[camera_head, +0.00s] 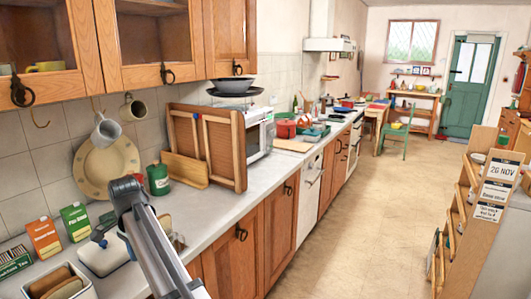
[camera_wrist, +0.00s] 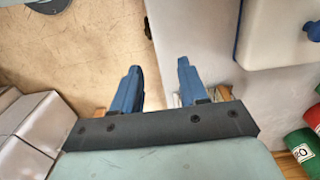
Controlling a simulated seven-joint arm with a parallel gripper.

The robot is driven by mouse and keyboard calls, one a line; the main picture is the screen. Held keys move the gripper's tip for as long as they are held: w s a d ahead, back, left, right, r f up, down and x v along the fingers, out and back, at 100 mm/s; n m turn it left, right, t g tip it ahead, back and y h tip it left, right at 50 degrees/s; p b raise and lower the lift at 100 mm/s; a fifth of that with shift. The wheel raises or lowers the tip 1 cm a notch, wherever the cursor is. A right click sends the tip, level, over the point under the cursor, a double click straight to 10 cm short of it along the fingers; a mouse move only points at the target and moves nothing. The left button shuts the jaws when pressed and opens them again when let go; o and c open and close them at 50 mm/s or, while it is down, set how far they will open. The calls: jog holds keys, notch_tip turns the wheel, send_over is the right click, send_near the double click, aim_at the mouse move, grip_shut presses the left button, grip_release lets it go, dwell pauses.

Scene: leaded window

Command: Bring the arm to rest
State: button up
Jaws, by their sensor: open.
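My arm (camera_head: 158,250) reaches up from the bottom of the head view, over the near part of the counter. Below the fingers are the pale counter (camera_wrist: 195,30) and the tan floor (camera_wrist: 90,40).
A white box (camera_head: 105,256) with a blue knob stands left of my arm; it also shows in the wrist view (camera_wrist: 268,35). Cupboards (camera_head: 150,45) hang above. The floor aisle (camera_head: 370,220) is clear.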

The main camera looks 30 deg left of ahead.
jog(key=w+d+f, duration=0.9)
jog(key=w+d, duration=0.4)
jog(key=d, duration=0.1)
jog(key=w+d+f, duration=1)
jog(key=w+d, duration=0.2)
jog(key=d, duration=0.2)
jog(key=w+d+f, duration=0.2)
jog(key=d+f, duration=0.2)
jog(key=d, duration=0.7)
jog(key=w+d+f, duration=0.1)
jog(key=d+f, duration=0.3)
jog(key=d, duration=0.6)
jog(key=w+d+f, duration=0.2)
jog(key=d+f, duration=0.3)
jog(key=d, duration=0.6)
jog(key=s+d+f, duration=0.3)
jog(key=s+d, duration=0.1)
jog(key=d, duration=0.6)
jog(key=s+d+f, duration=0.3)
jog(key=s+d, duration=0.1)
jog(key=d, duration=0.5)
jog(key=s+f+g, duration=0.3)
jog(key=s+f, duration=0.7)
jog(key=s, duration=0.4)
jog(key=s+f+g, duration=0.3)
jog(key=s+f, duration=0.7)
jog(key=s, duration=0.5)
jog(key=shift+s+g, duration=0.2)
jog(key=shift+g, duration=0.2)
jog(key=shift+f, duration=0.1)
